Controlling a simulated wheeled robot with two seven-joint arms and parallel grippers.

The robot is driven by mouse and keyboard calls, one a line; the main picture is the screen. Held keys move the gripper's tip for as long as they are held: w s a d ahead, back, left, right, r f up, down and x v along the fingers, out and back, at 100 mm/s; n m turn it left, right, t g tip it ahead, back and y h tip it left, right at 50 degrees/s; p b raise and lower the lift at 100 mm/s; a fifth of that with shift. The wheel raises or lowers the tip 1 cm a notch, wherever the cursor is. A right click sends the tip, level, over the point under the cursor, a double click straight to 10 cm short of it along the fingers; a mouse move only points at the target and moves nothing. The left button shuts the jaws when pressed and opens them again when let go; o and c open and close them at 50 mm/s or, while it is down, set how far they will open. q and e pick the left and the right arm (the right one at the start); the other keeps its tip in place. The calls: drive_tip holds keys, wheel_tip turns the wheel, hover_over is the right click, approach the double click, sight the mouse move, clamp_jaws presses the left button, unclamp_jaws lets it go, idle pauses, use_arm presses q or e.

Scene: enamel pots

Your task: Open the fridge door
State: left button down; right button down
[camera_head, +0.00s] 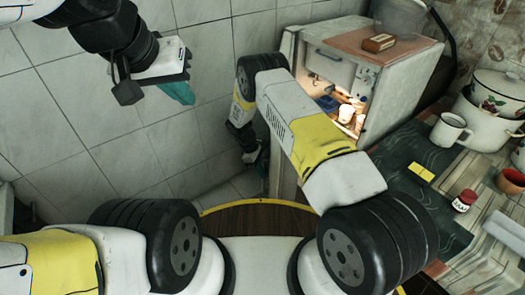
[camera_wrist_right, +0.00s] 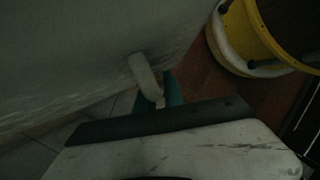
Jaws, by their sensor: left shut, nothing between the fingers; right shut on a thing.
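The white fridge (camera_head: 405,98) stands at the upper right in the head view. Its lit inside shows, with several cups and a blue item, so the door is at least partly open. In the right wrist view the door's grey face (camera_wrist_right: 60,50) fills the upper left, with a pale curved handle (camera_wrist_right: 144,72) on it. My right gripper (camera_wrist_right: 168,93) is shut on this handle; its teal finger shows behind it. In the head view my right arm covers part of the fridge front. My left gripper (camera_head: 181,94) is shut and empty, up by the tiled wall.
A brown-white item (camera_head: 378,42) lies on the fridge top. On the counter to the right are a white mug (camera_head: 449,130), enamel pots (camera_head: 490,115), a small red jar (camera_head: 464,200) and a yellow sponge-like piece (camera_head: 420,171). The tiled wall is close to my left gripper.

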drive_tip(key=shift+w+a, duration=0.2)
drive_tip(key=shift+a, duration=0.4)
drive_tip(key=c, duration=1.5)
unclamp_jaws()
drive_tip(key=shift+o, duration=0.2)
drive_tip(key=v, duration=0.7)
drive_tip(key=shift+r, duration=0.4)
drive_tip(key=shift+a, duration=0.1)
drive_tip(key=shift+c, duration=0.4)
